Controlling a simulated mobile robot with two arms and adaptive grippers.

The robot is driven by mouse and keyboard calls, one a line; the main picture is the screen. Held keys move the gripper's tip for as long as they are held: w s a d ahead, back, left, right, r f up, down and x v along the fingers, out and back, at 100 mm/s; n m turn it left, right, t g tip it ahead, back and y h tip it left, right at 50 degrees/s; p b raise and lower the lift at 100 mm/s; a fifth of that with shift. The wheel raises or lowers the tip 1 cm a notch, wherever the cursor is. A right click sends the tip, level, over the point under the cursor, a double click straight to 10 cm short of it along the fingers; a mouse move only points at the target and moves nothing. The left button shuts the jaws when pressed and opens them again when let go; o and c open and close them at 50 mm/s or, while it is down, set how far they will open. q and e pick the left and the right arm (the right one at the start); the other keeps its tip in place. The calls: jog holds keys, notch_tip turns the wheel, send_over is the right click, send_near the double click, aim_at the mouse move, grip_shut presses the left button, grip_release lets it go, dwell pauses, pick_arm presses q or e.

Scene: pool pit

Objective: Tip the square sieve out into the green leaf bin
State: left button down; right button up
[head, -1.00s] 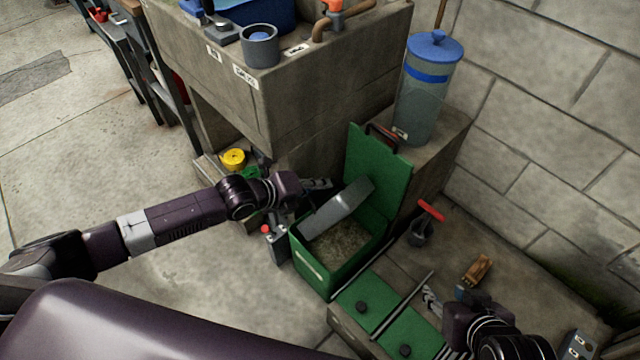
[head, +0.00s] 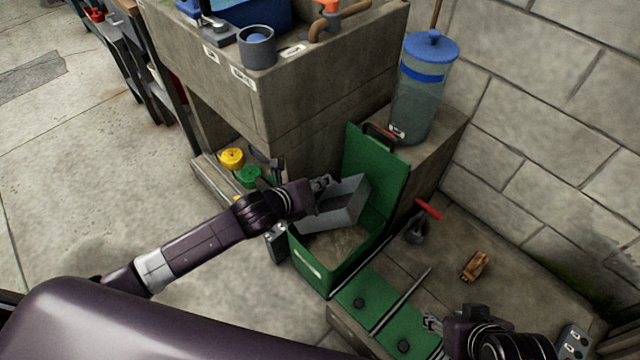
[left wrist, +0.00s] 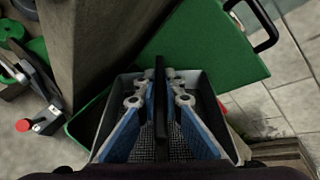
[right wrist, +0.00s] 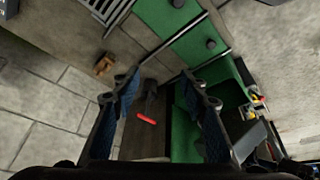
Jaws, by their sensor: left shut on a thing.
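The grey square sieve (head: 348,212) is above the back of the green leaf bin (head: 318,279), in front of its raised lid (head: 375,185). My left gripper (head: 328,183) is shut on the sieve's dark grip bar, which runs between the fingers in the left wrist view (left wrist: 160,100). Bare mesh (left wrist: 178,147) shows inside the sieve there. Brown leaf litter (head: 335,243) lies in the bin. My right gripper (head: 432,322) is open and empty over the low ledge, also in the right wrist view (right wrist: 163,88).
A stone block with a blue-lidded clear canister (head: 422,85) stands behind the bin. Green covers with black knobs (head: 362,304), a red-handled tool (head: 428,209) and a wooden brush-like object (head: 475,266) lie at right. Yellow and green round items (head: 232,158) sit on a low shelf.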

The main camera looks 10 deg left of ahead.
pick_arm(q)
jog(key=shift+s+d+r, duration=0.1)
jog(key=shift+r, duration=0.1)
jog(key=shift+s+d+r+m+t+y+p, duration=0.1)
jog(key=shift+d+r+m+t+y+p, duration=0.15)
jog(key=shift+m+p, duration=0.2)
jog(key=shift+s+d+r+t, duration=0.1)
jog(key=shift+s+t, duration=0.05)
jog(key=shift+t, duration=0.1)
jog(key=shift+s+d+r+m+t+y, duration=0.35)
jog(key=shift+d+r+m+t+y, duration=0.3)
jog(key=shift+m, duration=0.3)
jog(key=shift+s+d+r+m+t+y, duration=0.4)
jog(key=shift+r+m+t+y, duration=0.2)
jog(key=shift+m+t+y, duration=0.25)
pick_arm(e)
jog(key=shift+s+d+f+g, duration=0.2)
jog(key=shift+s+g, duration=0.1)
jog(key=shift+s, duration=0.4)
jog(key=shift+s+d+f+g, duration=0.1)
jog(key=shift+s+d+g, duration=0.15)
jog(key=shift+s, duration=0.45)
